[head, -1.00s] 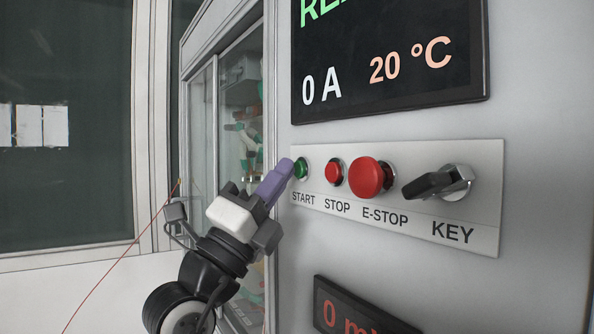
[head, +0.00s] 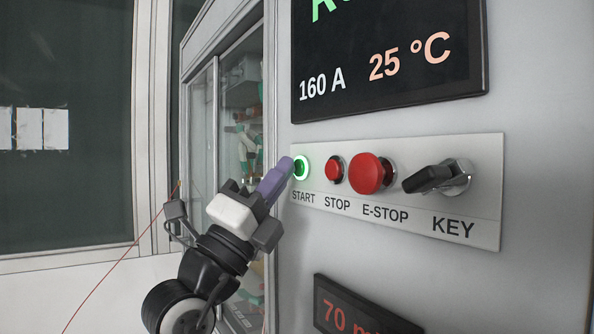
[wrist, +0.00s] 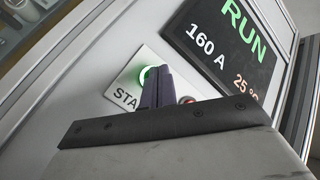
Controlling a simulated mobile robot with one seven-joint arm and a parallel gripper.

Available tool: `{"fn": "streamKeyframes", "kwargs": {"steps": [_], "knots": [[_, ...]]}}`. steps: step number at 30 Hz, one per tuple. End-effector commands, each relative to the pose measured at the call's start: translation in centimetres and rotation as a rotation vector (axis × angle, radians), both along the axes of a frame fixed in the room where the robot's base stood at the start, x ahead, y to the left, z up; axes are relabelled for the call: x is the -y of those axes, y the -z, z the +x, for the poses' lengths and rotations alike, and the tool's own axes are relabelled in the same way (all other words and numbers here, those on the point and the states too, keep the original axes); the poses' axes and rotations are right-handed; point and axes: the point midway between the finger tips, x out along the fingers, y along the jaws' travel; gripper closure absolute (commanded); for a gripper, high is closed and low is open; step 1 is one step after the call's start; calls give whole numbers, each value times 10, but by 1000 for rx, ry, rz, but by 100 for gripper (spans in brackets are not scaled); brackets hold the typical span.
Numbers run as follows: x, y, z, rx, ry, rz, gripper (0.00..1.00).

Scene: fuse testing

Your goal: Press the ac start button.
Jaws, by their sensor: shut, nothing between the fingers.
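The green START button (head: 301,168) sits at the left end of the button panel, and its ring is lit bright green. My gripper (head: 287,164) is shut and empty, with its purple fingertips at the button's left side, seemingly touching it. In the wrist view the shut fingers (wrist: 155,84) cover part of the lit START button (wrist: 147,76). The display (head: 385,60) reads 160 A and 25 °C in the head view. The wrist view shows RUN on the same display (wrist: 222,45).
Right of START are the red STOP button (head: 334,169), the larger red E-STOP (head: 368,174) and the KEY switch (head: 438,179). A lower display (head: 362,312) shows 70. A glass-fronted cabinet (head: 228,75) stands behind my arm at left.

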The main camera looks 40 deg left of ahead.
Motion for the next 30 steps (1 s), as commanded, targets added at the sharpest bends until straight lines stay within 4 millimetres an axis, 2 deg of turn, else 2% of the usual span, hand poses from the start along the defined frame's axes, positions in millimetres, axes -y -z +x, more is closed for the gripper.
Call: {"fn": "streamKeyframes", "kwargs": {"steps": [6, 19, 30], "knots": [[-4, 1, -10, 1, -1, 0, 100], [-6, 1, -15, 1, -1, 0, 100], [-20, 2, -48, 1, -3, -1, 100]]}}
